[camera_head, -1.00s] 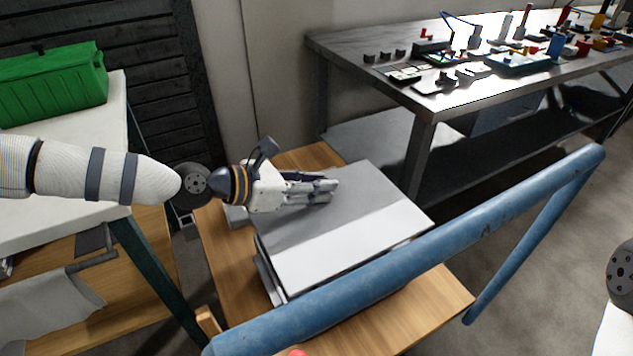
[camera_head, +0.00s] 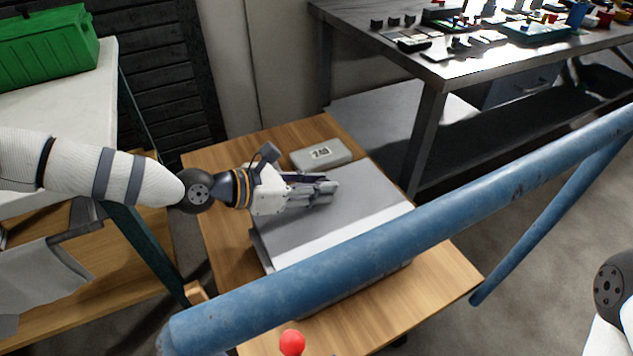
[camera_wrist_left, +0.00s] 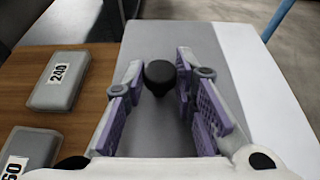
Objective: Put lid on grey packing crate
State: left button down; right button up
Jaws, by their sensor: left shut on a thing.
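The flat grey lid (camera_head: 368,196) lies level over the grey packing crate on the wooden cart top. Only a strip of the crate's left side (camera_head: 258,248) shows below it; I cannot tell whether the lid is fully seated. My left gripper (camera_head: 326,190) comes in from the left above the lid. In the left wrist view, the purple-padded fingers of that gripper (camera_wrist_left: 168,92) are shut on the lid's black knob (camera_wrist_left: 158,76). The right gripper is out of view.
A blue handrail (camera_head: 420,242) crosses in front of the crate and hides its near side. A grey case labelled 240 (camera_head: 320,154) lies behind the lid; another labelled case (camera_wrist_left: 30,150) is beside it. A metal workbench (camera_head: 440,70) stands behind right.

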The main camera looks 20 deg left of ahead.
pick_arm(q)
jog(key=c, duration=1.2)
grip_release()
jog(key=v, duration=0.7)
jog(key=shift+r, duration=0.1)
jog(key=shift+s+a+r, duration=0.1)
jog(key=shift+s+a, duration=0.05)
